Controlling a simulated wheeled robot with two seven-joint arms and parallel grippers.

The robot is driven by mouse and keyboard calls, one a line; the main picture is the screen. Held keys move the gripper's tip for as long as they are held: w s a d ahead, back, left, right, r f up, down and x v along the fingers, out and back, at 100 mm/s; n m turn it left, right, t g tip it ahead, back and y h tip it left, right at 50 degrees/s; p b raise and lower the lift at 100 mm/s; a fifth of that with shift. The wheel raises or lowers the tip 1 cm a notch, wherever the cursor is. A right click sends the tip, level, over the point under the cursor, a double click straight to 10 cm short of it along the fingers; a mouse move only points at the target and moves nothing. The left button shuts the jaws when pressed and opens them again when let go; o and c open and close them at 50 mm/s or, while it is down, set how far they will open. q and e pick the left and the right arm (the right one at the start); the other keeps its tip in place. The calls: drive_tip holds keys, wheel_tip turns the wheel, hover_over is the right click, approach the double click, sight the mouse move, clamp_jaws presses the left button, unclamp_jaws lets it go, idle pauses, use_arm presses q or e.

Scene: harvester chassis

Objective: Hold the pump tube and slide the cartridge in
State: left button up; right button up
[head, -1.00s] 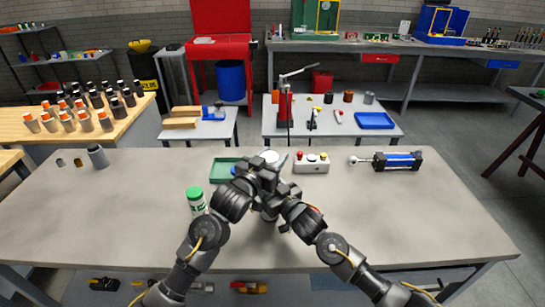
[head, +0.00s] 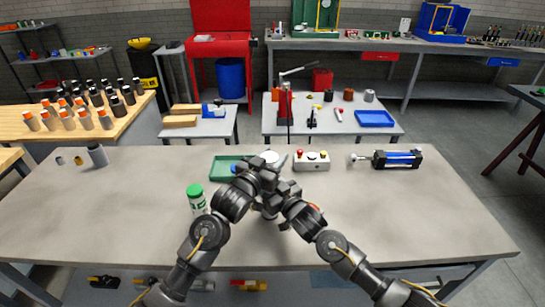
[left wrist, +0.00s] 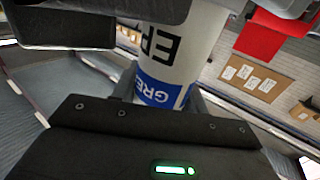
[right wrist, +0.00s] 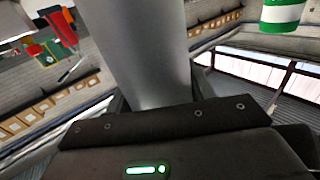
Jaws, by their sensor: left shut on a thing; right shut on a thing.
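My left gripper (head: 264,172) is shut on a white cartridge with black letters and a blue label band (left wrist: 172,48). Its pale round top (head: 270,157) shows just beyond my left gripper in the head view. My right gripper (head: 274,192) is shut on a plain grey metal tube (right wrist: 148,50), which fills the middle of the right wrist view. A bit of the tube (head: 270,213) shows below the grippers in the head view. The grippers are close together above the grey table, left one higher. They hide where cartridge and tube meet, so I cannot tell whether one is inside the other.
Behind are a green tray (head: 221,172) and a button box (head: 311,164); a blue-black cylinder (head: 397,160) lies right. Small cylinders (head: 97,155) stand far left. The table's front left and right are clear.

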use_arm(q)
drive_tip(key=shift+f, duration=1.5)
idle(1.8)
drive_tip(key=o, duration=1.1)
drive_tip(key=shift+o, duration=0.6)
drive_tip(key=shift+f, duration=0.1)
drive_tip(key=shift+s+a+f, duration=0.1)
drive_tip(key=shift+s+f, duration=0.05)
drive_tip(key=shift+s, duration=0.25)
drive_tip(key=r+v, duration=0.1)
drive_tip(key=v, duration=1)
drive_tip(key=shift+a, duration=0.2)
